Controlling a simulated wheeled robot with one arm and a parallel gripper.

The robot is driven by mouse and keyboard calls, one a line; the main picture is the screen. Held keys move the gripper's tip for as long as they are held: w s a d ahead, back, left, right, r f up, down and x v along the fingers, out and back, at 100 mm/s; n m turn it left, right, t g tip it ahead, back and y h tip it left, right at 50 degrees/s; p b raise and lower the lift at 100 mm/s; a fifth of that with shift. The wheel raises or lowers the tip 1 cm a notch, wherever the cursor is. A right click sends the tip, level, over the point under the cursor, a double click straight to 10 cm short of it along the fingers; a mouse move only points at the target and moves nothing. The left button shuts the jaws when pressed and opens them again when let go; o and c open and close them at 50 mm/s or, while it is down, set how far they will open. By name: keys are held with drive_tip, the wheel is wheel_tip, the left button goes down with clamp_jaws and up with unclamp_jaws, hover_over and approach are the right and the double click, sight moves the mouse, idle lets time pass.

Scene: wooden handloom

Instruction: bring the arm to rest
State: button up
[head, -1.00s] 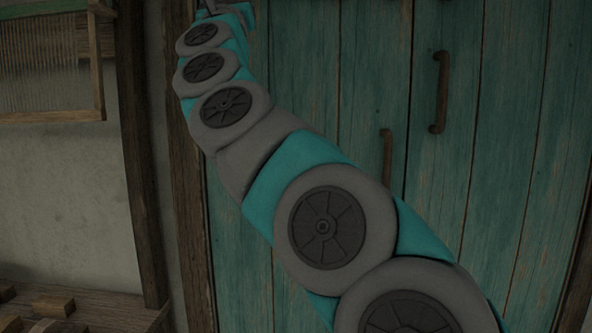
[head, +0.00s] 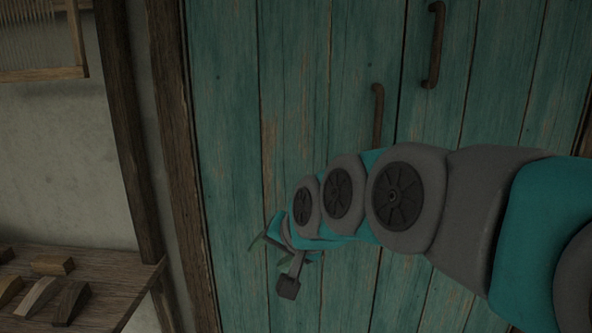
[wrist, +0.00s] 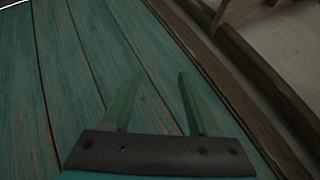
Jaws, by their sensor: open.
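My gripper (head: 254,253) is at the end of my arm, in the lower middle of the head view, in front of a teal plank door. In the wrist view my gripper (wrist: 157,92) shows two greenish fingers standing apart with nothing between them. My teal and grey arm comes in from the right edge of the head view and reaches left to the gripper. The gap between the gripper and the door cannot be told.
The teal doors (head: 300,70) have two dark handles, one higher (head: 434,45) and one lower (head: 378,115). A wooden shelf (head: 105,290) with several wooden blocks (head: 52,266) stands at lower left. A wooden frame with threads (head: 40,40) hangs at upper left.

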drive_tip(key=s+d+f+n+g+h, duration=0.1)
drive_tip(key=s+d+f+g, duration=0.2)
drive_tip(key=s+d+f, duration=0.3)
drive_tip(key=s+d+f+n+g+h, duration=0.1)
drive_tip(key=s+d+f, duration=0.5)
drive_tip(key=s, duration=0.6)
drive_tip(key=s+d+f+g+h, duration=0.3)
drive_tip(key=s+d+f+g, duration=0.2)
drive_tip(key=s, duration=0.4)
drive_tip(key=shift+d+f+n, duration=0.4)
drive_tip(key=shift+d+f, duration=0.15)
drive_tip(key=shift+d, duration=0.6)
drive_tip(key=shift+c, duration=0.2)
